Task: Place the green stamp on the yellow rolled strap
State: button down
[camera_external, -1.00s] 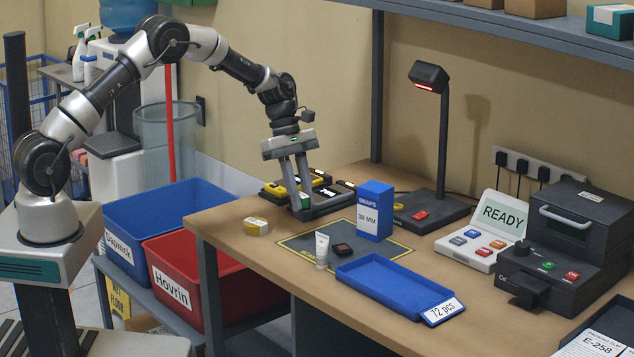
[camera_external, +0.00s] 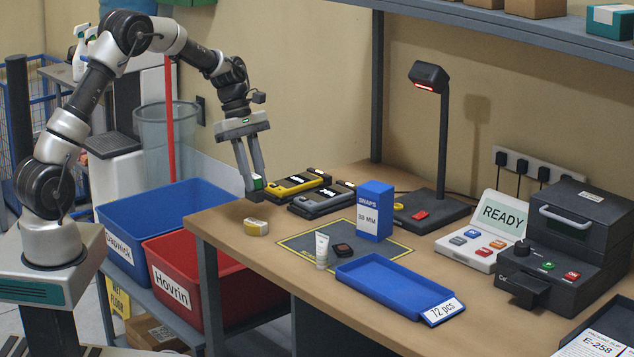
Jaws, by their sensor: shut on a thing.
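The green stamp (camera_external: 259,183) is small and partly hidden between the fingertips of my gripper (camera_external: 252,190). My gripper points down, shut on the stamp, and holds it above the left end of the workbench. A small yellow roll with a pale label, which looks like the yellow rolled strap (camera_external: 256,227), lies on the bench near its left edge. The stamp is above and apart from it, roughly over its far side. The exact height of the gap is hard to tell.
A yellow-black device (camera_external: 297,184) and a grey-black one (camera_external: 320,199) lie right of my gripper. A blue box (camera_external: 375,210), white tube (camera_external: 322,250) and blue tray (camera_external: 385,285) are farther right. Blue (camera_external: 160,215) and red (camera_external: 195,265) bins stand below the bench's left edge.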

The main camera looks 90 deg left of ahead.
aim_at(255, 198)
jog(key=shift+f, duration=2.7)
jog(key=shift+f, duration=0.15)
jog(key=c, duration=1.6)
grip_release()
jog(key=v, duration=1.2)
jog(key=shift+p, duration=0.3)
jog(key=shift+r, duration=0.2)
